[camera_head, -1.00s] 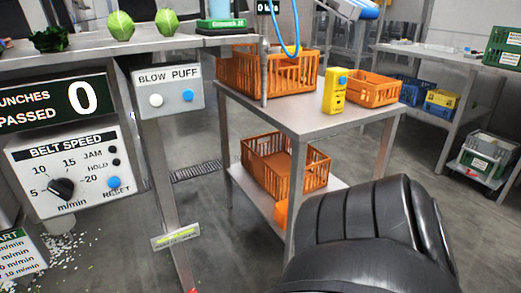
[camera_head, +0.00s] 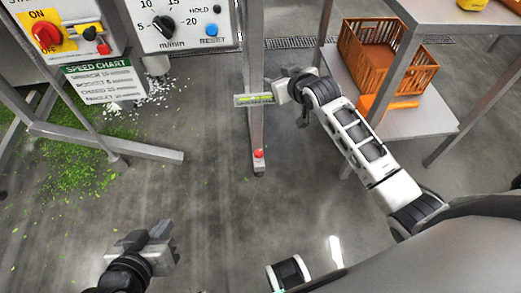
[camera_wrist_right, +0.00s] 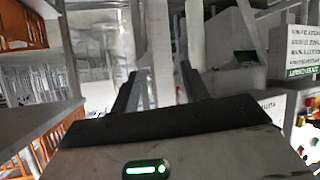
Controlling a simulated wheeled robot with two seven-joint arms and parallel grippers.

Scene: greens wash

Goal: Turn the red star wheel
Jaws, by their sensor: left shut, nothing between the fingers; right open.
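A small red piece (camera_head: 258,154), which looks like the star wheel, sits low on the grey metal leg (camera_head: 257,125) near its foot. A yellow-green level vial (camera_head: 253,99) is fixed to the leg above it. My right gripper (camera_head: 282,90) is beside the leg at about the vial's height in the picture, above and right of the red piece, apart from it. In the right wrist view its two dark fingers (camera_wrist_right: 158,88) are spread with nothing held; the red wheel cannot be made out there. My left gripper (camera_head: 163,240) is shut and empty at lower left, over the floor.
A control panel with a black dial (camera_head: 163,25) and a red switch (camera_head: 46,34) are at upper left, above a speed chart (camera_head: 103,82). An orange crate (camera_head: 388,58) stands on a low shelf at right. Green scraps (camera_head: 75,165) litter the floor.

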